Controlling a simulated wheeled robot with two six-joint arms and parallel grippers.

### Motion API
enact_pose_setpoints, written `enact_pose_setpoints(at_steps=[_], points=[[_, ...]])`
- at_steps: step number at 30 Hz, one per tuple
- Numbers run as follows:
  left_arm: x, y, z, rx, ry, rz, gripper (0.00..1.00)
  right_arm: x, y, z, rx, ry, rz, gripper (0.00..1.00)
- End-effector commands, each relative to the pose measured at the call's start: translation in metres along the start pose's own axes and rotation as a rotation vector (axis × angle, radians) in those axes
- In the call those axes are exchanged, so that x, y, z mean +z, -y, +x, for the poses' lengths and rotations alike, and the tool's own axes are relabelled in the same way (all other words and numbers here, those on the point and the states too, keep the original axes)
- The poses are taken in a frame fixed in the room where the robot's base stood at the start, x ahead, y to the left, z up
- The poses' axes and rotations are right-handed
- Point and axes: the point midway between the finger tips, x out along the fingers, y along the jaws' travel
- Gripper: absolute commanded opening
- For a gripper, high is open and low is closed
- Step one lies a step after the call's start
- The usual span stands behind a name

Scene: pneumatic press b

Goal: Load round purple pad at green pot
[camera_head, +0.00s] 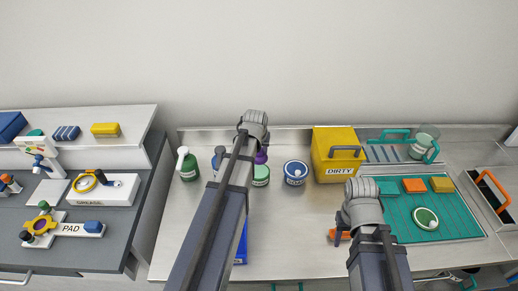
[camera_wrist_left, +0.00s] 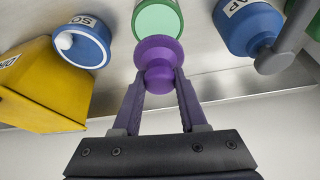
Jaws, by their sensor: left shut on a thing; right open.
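The round purple pad (camera_wrist_left: 158,55) has a wide disc and a narrower knob. My left gripper (camera_wrist_left: 160,82) is shut on its knob. The green pot (camera_wrist_left: 158,18) is a pale green round container just beyond the pad's disc. The disc overlaps the pot's edge in the left wrist view, and I cannot tell if they touch. In the head view the green pot (camera_head: 261,178) stands on the steel counter, with the purple pad (camera_head: 261,157) at its top, partly hidden by my left arm. My right gripper (camera_head: 341,236) is open, low over the counter left of the teal mat.
A blue-and-white pot (camera_head: 295,172) and a yellow DIRTY bin (camera_head: 335,153) stand right of the green pot. A green bottle (camera_head: 187,165) and a blue bottle (camera_head: 218,158) stand to its left. The teal mat (camera_head: 455,222) holds blocks and a round green item.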

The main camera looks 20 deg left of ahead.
Motion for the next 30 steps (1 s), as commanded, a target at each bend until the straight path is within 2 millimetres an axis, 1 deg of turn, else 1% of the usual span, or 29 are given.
enact_pose_setpoints(at_steps=[5, 11, 24, 30], points=[[0.0, 0.001, 0.001, 0.0, 0.0, -0.001, 0.0, 0.0, 0.0, 0.001, 0.0, 0.0, 0.0, 0.5], [0.004, 0.0, 0.01, 0.0, 0.0, 0.0, 0.0, -0.001, 0.001, 0.011, 0.0, 0.0, 0.0, 0.5], [0.02, 0.0, 0.049, 0.0, 0.0, 0.0, 0.0, -0.003, 0.005, 0.053, 0.0, 0.0, 0.0, 0.5], [0.023, 0.0, 0.056, 0.0, 0.0, 0.0, 0.0, -0.004, 0.006, 0.061, 0.0, 0.0, 0.0, 0.5]])
